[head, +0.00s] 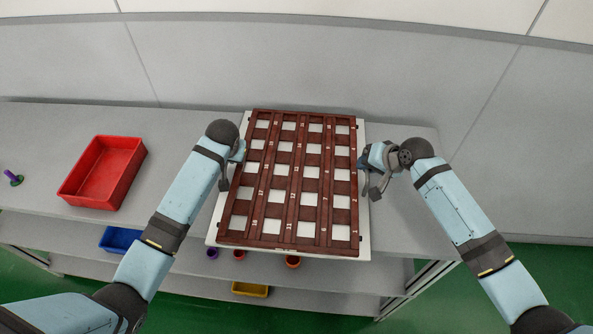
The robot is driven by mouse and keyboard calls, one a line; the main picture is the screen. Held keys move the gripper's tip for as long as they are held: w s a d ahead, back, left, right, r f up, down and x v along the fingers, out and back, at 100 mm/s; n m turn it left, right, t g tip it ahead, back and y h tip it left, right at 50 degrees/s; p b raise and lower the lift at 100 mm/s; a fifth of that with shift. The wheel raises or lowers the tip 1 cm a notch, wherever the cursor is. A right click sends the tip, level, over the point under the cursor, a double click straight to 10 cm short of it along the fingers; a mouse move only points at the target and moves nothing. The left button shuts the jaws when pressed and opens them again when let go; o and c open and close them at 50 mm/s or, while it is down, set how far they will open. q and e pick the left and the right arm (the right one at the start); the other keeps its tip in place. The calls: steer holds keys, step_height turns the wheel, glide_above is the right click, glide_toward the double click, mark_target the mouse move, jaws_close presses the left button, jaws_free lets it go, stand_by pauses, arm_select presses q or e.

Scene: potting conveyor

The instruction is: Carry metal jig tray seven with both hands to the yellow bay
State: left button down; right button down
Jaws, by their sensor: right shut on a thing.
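A large tray (290,197) with a dark red-brown lattice of square openings over a white base is in the middle of the head view. My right gripper (366,163) is shut on the tray's right edge. My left gripper (238,152) is at the tray's left edge, and its fingers are mostly hidden, so I cannot tell whether it grips. The tray appears over the grey bench; whether it touches the bench is unclear. No marked yellow bay is recognisable.
A blue bin (119,239), a yellow bin (250,289) and several small round items are lower down. A grey wall (230,65) rises behind.

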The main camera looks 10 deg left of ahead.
arm_select(q)
steer(key=shift+w+r, duration=0.1)
steer(key=shift+r, duration=0.05)
arm_select(e)
steer(key=shift+r, duration=0.15)
stand_by(0.6)
